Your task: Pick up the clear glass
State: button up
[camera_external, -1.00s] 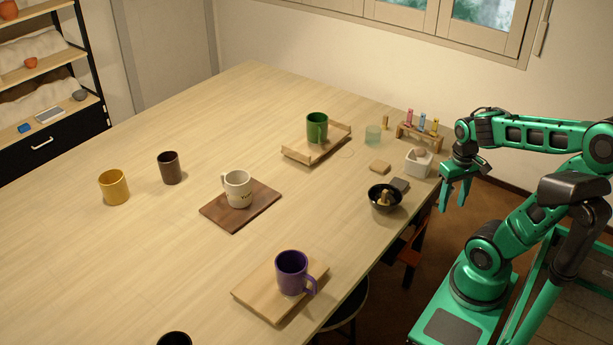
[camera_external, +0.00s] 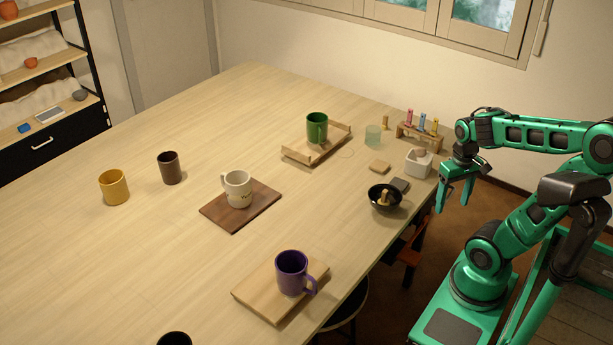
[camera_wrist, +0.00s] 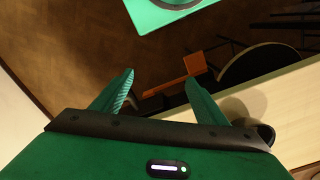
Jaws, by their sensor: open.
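The clear glass (camera_external: 373,135) stands upright on the table, a small pale greenish see-through cup right of the green mug and left of the rack with colored vials. My gripper (camera_external: 453,207) is open and empty, pointing down just off the table's right edge, to the right of and nearer than the glass. In the wrist view my gripper (camera_wrist: 158,82) shows two spread green fingers with the floor between them. The glass is not seen in the wrist view.
Near the glass are the green mug (camera_external: 316,127) on a wooden tray, the vial rack (camera_external: 420,136), a white pot (camera_external: 418,163), a small wooden block (camera_external: 380,167) and a black bowl (camera_external: 384,198).

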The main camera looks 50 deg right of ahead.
notch_tip(320, 180, up, 13)
jog(key=n+t+y, duration=0.3)
jog(key=n+t, duration=0.6)
jog(key=t, duration=0.4)
send_over(375, 131)
jog(key=s+a, duration=0.2)
notch_tip(375, 131, down, 12)
jog(key=shift+w+a+r, duration=0.1)
jog(key=shift+r, duration=0.1)
jog(key=shift+w+f, duration=0.25)
jog(key=shift+f, duration=0.05)
jog(key=x, duration=0.4)
jog(key=shift+w+a, duration=0.15)
jog(key=shift+w, duration=0.15)
jog(key=c, duration=1.3)
